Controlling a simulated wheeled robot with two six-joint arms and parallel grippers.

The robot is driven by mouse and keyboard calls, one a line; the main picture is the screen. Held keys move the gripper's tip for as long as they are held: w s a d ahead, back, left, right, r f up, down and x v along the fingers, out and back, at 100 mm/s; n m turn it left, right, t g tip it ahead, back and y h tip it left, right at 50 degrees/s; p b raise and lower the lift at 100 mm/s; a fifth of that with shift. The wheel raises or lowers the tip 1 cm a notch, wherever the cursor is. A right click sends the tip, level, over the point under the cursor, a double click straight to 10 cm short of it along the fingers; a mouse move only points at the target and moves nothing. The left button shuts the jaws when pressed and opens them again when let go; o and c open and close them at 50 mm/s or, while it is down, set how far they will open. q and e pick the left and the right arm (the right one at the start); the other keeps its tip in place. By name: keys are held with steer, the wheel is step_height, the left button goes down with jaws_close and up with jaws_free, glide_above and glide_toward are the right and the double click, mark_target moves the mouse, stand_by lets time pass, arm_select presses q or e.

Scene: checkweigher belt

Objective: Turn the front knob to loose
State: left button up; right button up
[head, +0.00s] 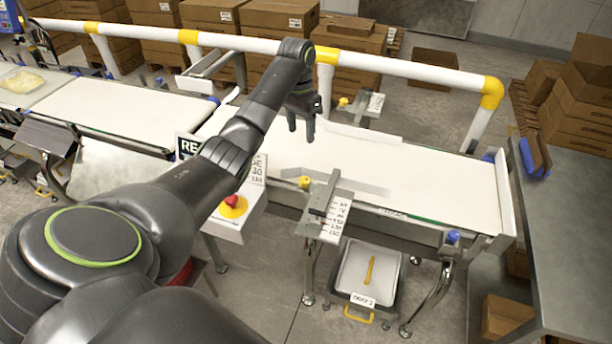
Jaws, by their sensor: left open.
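The front knob (304,182) is a small yellow knob on the near side of the white belt (430,178), beside a slide bracket with a printed scale (336,215). Whether it is loose or tight cannot be told. My left gripper (301,132) is open and empty, its fingers pointing down over the belt. In the picture it is above the front knob and apart from it. A second yellow knob (343,102) sits by a similar scale on the far side. My right gripper is not in view.
A red stop button (232,201) on a yellow base sits left of the front knob. A white and yellow rail (410,72) runs behind the belt. A grey tray (367,274) with a yellow item is below. A grey table (570,220) stands at right.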

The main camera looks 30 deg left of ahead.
mark_target(304, 179)
arm_select(q)
steer(key=f+b, duration=0.4)
steer(key=f, duration=0.1)
steer(key=f+b, duration=0.4)
steer(key=d+f+b, duration=0.1)
steer(key=f+b, duration=0.4)
steer(key=shift+f, duration=1.15)
steer(key=shift+s+f+p, duration=0.1)
steer(key=shift+f+p, duration=0.2)
steer(key=shift+f, duration=0.15)
